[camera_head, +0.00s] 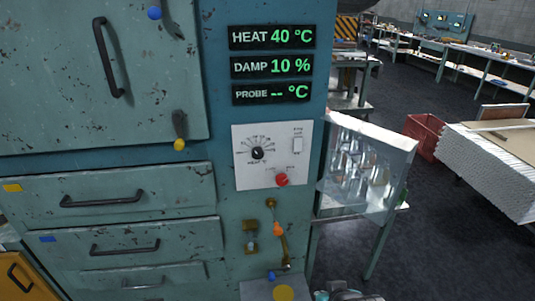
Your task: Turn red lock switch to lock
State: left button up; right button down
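A red round switch (281,180) sits low on the right of a white control panel (244,172) on the front of the blue-green cabinet. The small print beside it is too small to read, so I cannot tell which way it is turned. A black heat dial (257,153) with a fan of marks is up and left of it. A white rectangular switch (298,145) is above it. I cannot make out either of my grippers in the head view, and nothing touches the panel.
Displays above the panel read HEAT 40 °C (272,37), DAMP 10 % (271,67) and PROBE -- °C (271,94). Below hangs a brass lever with an orange part (278,230). A glassware case (368,165) stands close on the right. Drawers (110,198) are on the left.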

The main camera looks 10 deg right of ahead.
aim_at(282, 179)
jog(key=i+z, duration=0.15)
jog(key=z, duration=0.2)
jog(key=i+j+z, duration=0.15)
jog(key=z, duration=0.2)
jog(key=i+j+z, duration=0.15)
jog(key=z, duration=0.2)
